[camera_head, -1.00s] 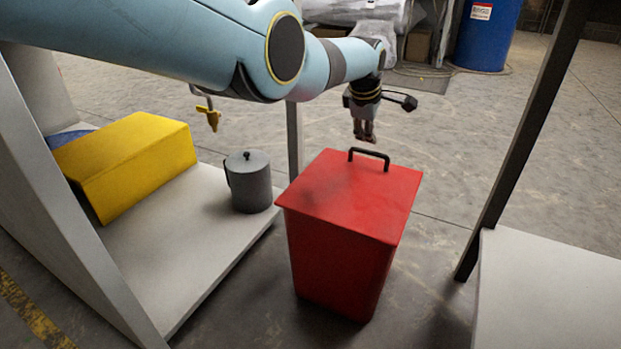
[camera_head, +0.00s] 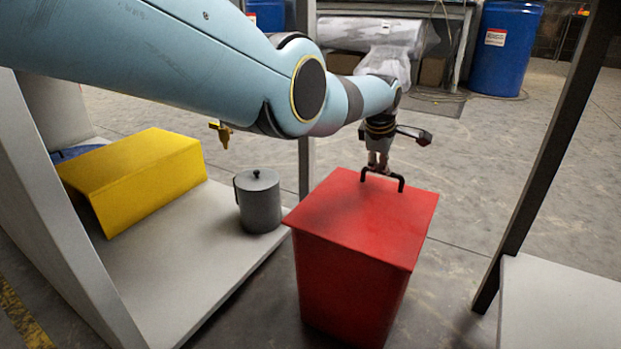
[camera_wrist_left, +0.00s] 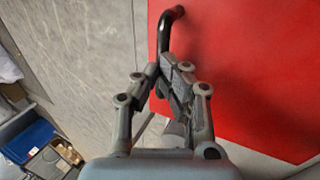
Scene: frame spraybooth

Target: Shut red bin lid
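The red bin (camera_head: 345,285) stands on the floor in the middle of the head view. Its red lid (camera_head: 365,220) lies over the top, with no clear gap along the near edge. A black handle (camera_head: 400,181) rises from the lid's far part; in the left wrist view the handle (camera_wrist_left: 164,35) meets the fingertips. My left gripper (camera_head: 377,166) points down at the handle, fingers close together. Whether they grip the handle or only touch it, I cannot tell. The red lid also fills the right of the left wrist view (camera_wrist_left: 245,75). My right gripper is not in view.
A pale platform (camera_head: 190,270) at left bears a yellow block (camera_head: 135,180) and a grey lidded pot (camera_head: 258,205). A dark post (camera_head: 540,160) and a pale surface (camera_head: 565,305) stand at right. Blue drums (camera_head: 505,50) are at the back.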

